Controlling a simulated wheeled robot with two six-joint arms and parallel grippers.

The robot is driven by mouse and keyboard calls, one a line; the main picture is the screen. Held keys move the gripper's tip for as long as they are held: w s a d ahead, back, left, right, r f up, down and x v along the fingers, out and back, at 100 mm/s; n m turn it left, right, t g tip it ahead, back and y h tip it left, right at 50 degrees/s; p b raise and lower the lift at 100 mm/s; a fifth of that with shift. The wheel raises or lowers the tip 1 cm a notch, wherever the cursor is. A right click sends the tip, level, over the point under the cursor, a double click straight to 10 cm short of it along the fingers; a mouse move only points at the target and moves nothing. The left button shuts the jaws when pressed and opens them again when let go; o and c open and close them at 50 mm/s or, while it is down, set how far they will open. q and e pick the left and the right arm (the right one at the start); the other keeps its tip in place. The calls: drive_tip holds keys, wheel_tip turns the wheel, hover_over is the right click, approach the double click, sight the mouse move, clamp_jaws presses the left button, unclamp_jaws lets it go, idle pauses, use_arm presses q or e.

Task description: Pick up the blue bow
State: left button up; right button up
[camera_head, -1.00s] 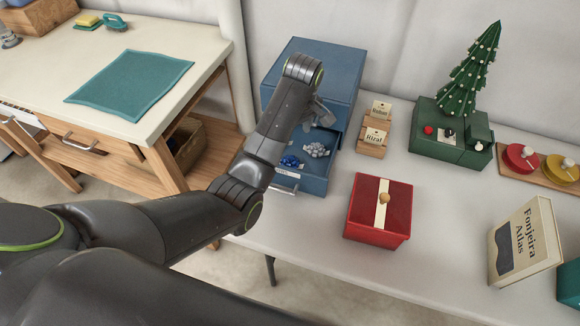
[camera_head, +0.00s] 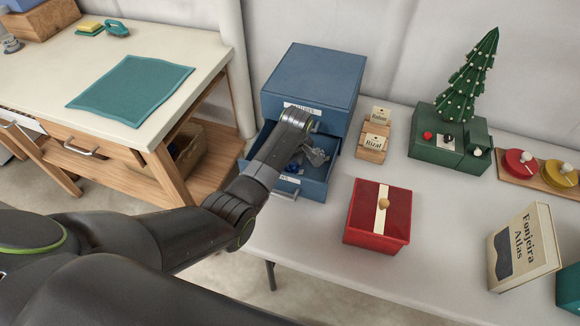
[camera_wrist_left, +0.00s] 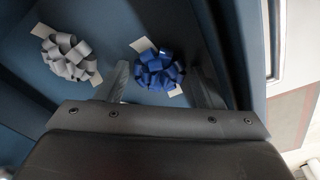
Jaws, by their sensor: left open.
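The blue bow (camera_wrist_left: 160,68) lies in the open lower drawer of the blue cabinet (camera_head: 314,82). In the left wrist view it sits between the two fingers of my left gripper (camera_wrist_left: 163,85), which is open and not closed on it. A silver bow (camera_wrist_left: 68,56) lies left of it in the same drawer, outside the fingers. In the head view my left gripper (camera_head: 310,162) is down at the drawer (camera_head: 312,187), and the blue bow (camera_head: 292,167) is partly hidden by my arm. My right gripper is out of view.
A red box (camera_head: 378,222) with a cream stripe stands right of the drawer. Name cards on a wooden holder (camera_head: 373,145) stand beside the cabinet. A green box with a small tree (camera_head: 470,80) and a book (camera_head: 522,248) are farther right.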

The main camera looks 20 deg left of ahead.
use_arm(q)
drive_tip(key=c, duration=0.7)
